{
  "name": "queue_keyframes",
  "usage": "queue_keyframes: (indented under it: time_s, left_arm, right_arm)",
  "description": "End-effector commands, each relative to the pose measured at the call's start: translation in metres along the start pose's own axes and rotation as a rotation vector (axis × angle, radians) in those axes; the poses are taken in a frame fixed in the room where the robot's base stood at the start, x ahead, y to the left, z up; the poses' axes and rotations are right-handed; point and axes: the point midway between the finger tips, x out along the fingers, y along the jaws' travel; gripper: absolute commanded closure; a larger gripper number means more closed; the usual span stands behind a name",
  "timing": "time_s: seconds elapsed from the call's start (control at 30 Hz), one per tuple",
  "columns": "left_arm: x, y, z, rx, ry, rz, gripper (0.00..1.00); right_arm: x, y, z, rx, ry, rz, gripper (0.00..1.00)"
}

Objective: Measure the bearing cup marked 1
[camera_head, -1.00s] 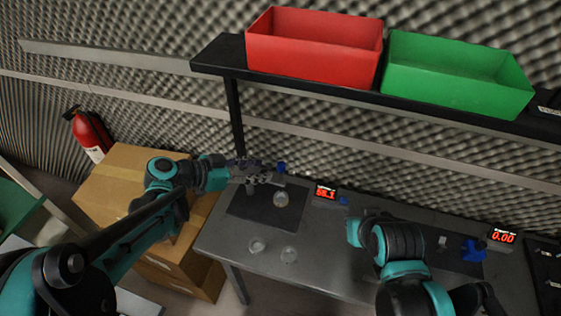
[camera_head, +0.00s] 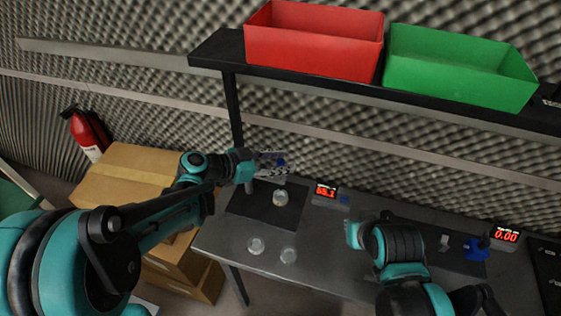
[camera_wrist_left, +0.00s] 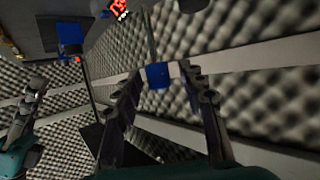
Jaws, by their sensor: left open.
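My left gripper (camera_head: 272,165) is open above the back of a dark mat (camera_head: 250,207). In the left wrist view its two fingers (camera_wrist_left: 160,85) stand apart, with a small blue part (camera_wrist_left: 157,75) in line with the gap; I cannot tell its distance. A small pale round cup (camera_head: 280,198) sits on the mat, below the gripper. Two similar cups, one on the left (camera_head: 256,245) and one on the right (camera_head: 288,255), stand on the bare table in front. No mark on them is legible. My right gripper is hidden behind its arm in the head view.
A red-digit display (camera_head: 326,190) beside the mat reads about 55.1; another (camera_head: 505,234) at right reads 0.00. A blue device (camera_head: 476,249) stands near it. A shelf (camera_head: 215,62) holds a red bin (camera_head: 312,50) and a green bin (camera_head: 455,80). Cardboard boxes (camera_head: 125,165) stand at left.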

Motion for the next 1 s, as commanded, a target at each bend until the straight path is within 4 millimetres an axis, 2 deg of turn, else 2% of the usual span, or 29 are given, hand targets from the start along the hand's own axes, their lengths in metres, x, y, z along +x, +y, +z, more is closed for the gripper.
queue_keyframes:
  time_s: [0.03,0.1,0.17,0.43,0.73,1.0]
  left_arm:
    - [0.000,0.000,0.000,0.000,0.000,0.000,0.67]
    - [0.000,0.000,0.000,0.000,0.000,0.000,0.86]
    - [0.000,0.000,0.000,0.000,0.000,0.000,1.00]
    - [0.002,0.000,0.006,0.000,0.000,0.000,1.00]
    - [0.019,0.000,0.047,0.000,0.000,0.000,1.00]
    - [0.019,0.000,0.047,0.001,-0.002,0.000,1.00]
  right_arm:
    - [0.000,0.000,0.000,0.000,0.000,0.000,1.00]
    - [0.000,0.000,0.000,0.000,0.000,0.000,1.00]
    - [0.000,0.000,0.000,0.000,0.000,0.000,1.00]
    - [0.004,0.000,0.003,0.000,0.000,0.000,1.00]
    - [0.033,0.000,0.023,0.000,0.000,0.000,1.00]
    - [0.031,0.000,0.022,0.000,0.000,0.000,1.00]
